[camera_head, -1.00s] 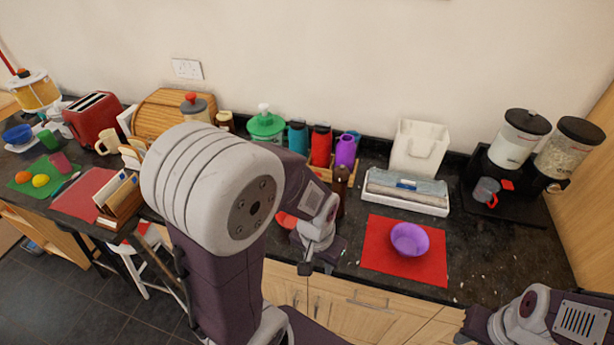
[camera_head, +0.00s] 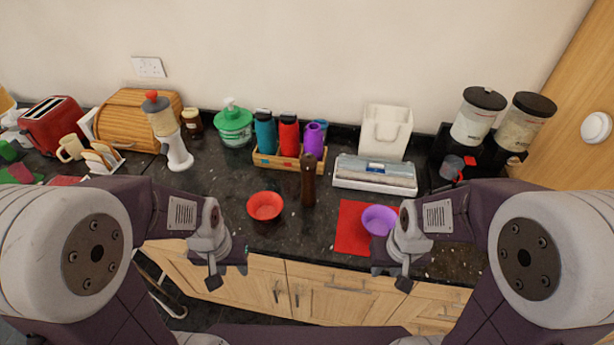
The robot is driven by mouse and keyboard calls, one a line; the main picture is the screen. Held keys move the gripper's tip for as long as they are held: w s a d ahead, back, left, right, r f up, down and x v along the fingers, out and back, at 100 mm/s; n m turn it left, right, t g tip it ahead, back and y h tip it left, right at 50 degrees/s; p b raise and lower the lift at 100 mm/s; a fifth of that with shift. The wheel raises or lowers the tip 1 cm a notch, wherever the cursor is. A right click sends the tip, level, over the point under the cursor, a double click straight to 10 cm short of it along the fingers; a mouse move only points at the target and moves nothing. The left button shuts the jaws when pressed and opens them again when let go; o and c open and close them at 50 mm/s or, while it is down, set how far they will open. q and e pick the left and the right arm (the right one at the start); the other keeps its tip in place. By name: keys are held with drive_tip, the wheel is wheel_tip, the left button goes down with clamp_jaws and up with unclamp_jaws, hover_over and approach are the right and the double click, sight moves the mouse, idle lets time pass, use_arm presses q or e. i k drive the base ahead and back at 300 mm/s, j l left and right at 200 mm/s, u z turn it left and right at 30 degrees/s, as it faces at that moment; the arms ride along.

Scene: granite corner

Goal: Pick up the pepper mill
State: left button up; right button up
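The pepper mill (camera_head: 308,184) is a tall, slim dark brown cylinder. It stands upright on the dark granite counter, in front of the wooden bottle crate, with nothing gripping it. My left gripper (camera_head: 228,274) is near the counter's front edge, to the left and in front of the mill. Its fingers are apart and hold nothing that I can see. My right gripper (camera_head: 391,276) is at the front edge to the right of the mill. Its fingers also look apart and empty.
A red bowl (camera_head: 264,206) sits left of the mill. A purple bowl (camera_head: 379,220) rests on a red mat (camera_head: 350,238) to its right, partly behind my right gripper. The wooden crate (camera_head: 270,161) holds bottles. A white tray (camera_head: 374,185) stands right of the mill.

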sight(308, 198)
drive_tip(key=j+z, duration=0.35)
drive_tip(key=k+j+z, duration=0.1)
drive_tip(key=j+z, duration=0.3)
drive_tip(key=k+j+z, duration=0.1)
drive_tip(key=j+z, duration=0.25)
drive_tip(key=k+j+z, duration=0.2)
drive_tip(key=z, duration=0.15)
drive_tip(key=i+j, duration=0.4)
